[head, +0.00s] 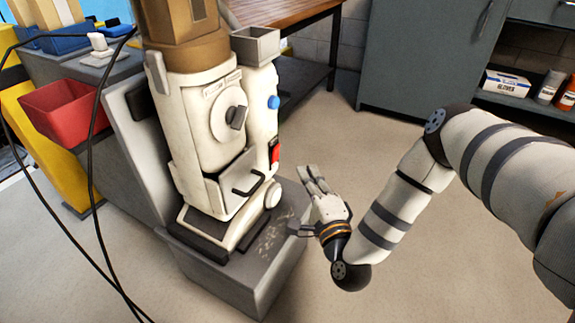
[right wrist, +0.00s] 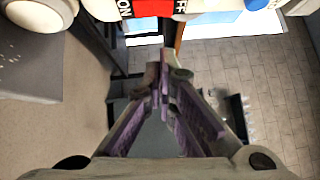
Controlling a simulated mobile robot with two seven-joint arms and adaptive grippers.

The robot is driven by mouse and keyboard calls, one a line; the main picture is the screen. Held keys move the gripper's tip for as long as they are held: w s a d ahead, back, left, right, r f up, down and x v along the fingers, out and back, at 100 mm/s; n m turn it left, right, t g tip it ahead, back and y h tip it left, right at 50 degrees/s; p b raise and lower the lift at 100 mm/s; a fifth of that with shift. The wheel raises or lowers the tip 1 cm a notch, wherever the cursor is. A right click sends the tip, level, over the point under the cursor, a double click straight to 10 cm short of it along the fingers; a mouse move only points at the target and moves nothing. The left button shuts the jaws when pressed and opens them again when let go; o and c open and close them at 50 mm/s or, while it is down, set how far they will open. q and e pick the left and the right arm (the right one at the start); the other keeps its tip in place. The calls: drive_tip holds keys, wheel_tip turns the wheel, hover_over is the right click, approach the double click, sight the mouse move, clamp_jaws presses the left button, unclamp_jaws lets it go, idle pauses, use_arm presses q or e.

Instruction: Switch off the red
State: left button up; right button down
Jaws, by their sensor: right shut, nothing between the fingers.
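The red switch (head: 275,152) is on the right side of a white machine (head: 208,120). In the right wrist view the red switch (right wrist: 153,8) is at the top edge, cut off, between white parts marked ON and OFF. My right gripper (head: 311,174) is just right of and lower than the switch in the head view, apart from it. Its fingers point up toward the machine. In the right wrist view the fingertips (right wrist: 163,76) are together and empty. My left gripper is not in view.
A blue button (head: 273,102) sits above the switch, and a black handle (head: 249,184) juts out below left. The machine stands on a grey base (head: 262,262). A red bin (head: 65,108) and black cables are at left. Floor right of the base is open.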

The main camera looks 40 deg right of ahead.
sight(276, 154)
use_arm(q)
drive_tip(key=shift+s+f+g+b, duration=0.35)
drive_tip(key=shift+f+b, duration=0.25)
drive_tip(key=shift+b, duration=0.25)
use_arm(e)
drive_tip(key=w, duration=0.6)
drive_tip(key=shift+a+r, duration=0.25)
drive_tip(key=shift+r, duration=0.1)
drive_tip(key=shift+w, duration=0.1)
